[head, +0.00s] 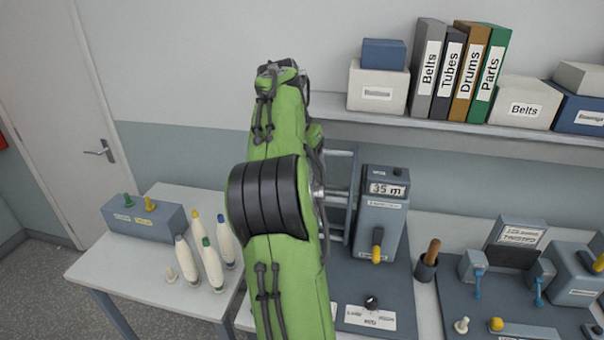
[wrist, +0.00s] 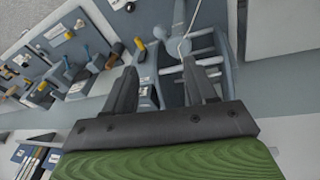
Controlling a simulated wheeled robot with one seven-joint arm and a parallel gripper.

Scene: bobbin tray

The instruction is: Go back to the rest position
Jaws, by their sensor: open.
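My gripper (wrist: 161,70) shows in the wrist view with its two dark fingers apart and nothing between them. Beyond the fingertips is a grey-blue frame with bars (wrist: 205,50), with a pale rounded part above; I cannot tell how far off it is. In the head view my green arm rises through the middle of the picture, and I cannot make out the gripper's fingers there. The arm hides part of the frame (head: 340,190) beside the machine with the "35 m" display (head: 384,215).
White bobbins (head: 212,262) with coloured tops stand on the left table (head: 92,268), near a blue-grey block (head: 146,222) with green and yellow pegs. A shelf (head: 440,132) with binders and boxes is on the back wall. A cup (head: 426,268) and several devices stand on the right bench.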

